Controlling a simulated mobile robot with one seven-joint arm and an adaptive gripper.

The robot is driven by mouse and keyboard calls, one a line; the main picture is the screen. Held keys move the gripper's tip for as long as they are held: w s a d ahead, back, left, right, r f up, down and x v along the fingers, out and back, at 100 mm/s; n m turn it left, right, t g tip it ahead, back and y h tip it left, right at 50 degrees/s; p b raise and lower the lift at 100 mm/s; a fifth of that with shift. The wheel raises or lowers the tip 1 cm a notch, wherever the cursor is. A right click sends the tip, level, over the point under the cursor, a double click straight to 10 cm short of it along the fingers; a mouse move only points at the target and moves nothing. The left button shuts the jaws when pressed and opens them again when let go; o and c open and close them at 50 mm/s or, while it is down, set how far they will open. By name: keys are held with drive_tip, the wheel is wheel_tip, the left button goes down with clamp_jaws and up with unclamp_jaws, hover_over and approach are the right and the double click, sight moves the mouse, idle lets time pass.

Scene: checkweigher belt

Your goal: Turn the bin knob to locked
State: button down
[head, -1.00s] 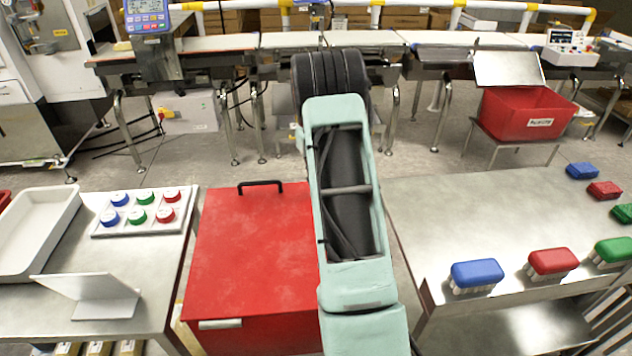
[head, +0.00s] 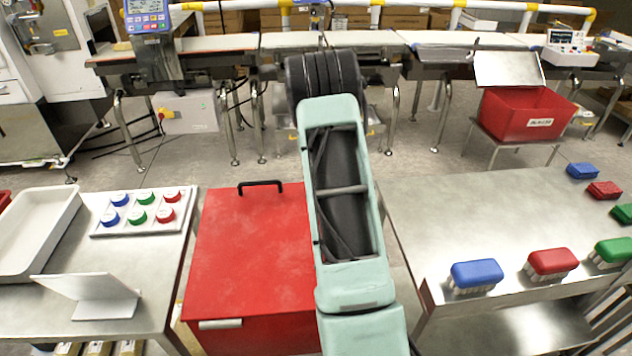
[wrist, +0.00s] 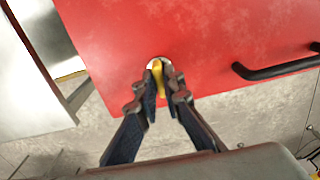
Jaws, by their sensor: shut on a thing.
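The red bin (head: 250,255) stands in front of me with a closed red lid and a black handle (head: 261,184) at the lid's far edge. In the wrist view the knob (wrist: 157,66) is a yellow grip on a pale round base, set in the bin's red surface (wrist: 215,45). My gripper (wrist: 158,90) is shut on the yellow grip, one dark finger on each side. The fingers cover part of it, and I cannot read any lock marking. In the head view my arm hides the knob and my gripper.
A steel table at left holds a white tray (head: 35,235) and a panel of coloured caps (head: 143,212). A steel table (head: 480,215) at right holds several brushes. A conveyor (head: 365,40) crosses behind, with an open red box (head: 525,115) at its right.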

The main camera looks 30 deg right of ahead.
drive_tip(key=c, duration=2.1)
unclamp_jaws()
drive_tip(key=shift+r, duration=0.1)
wheel_tip(320, 180, up, 12)
drive_tip(key=shift+f, duration=0.1)
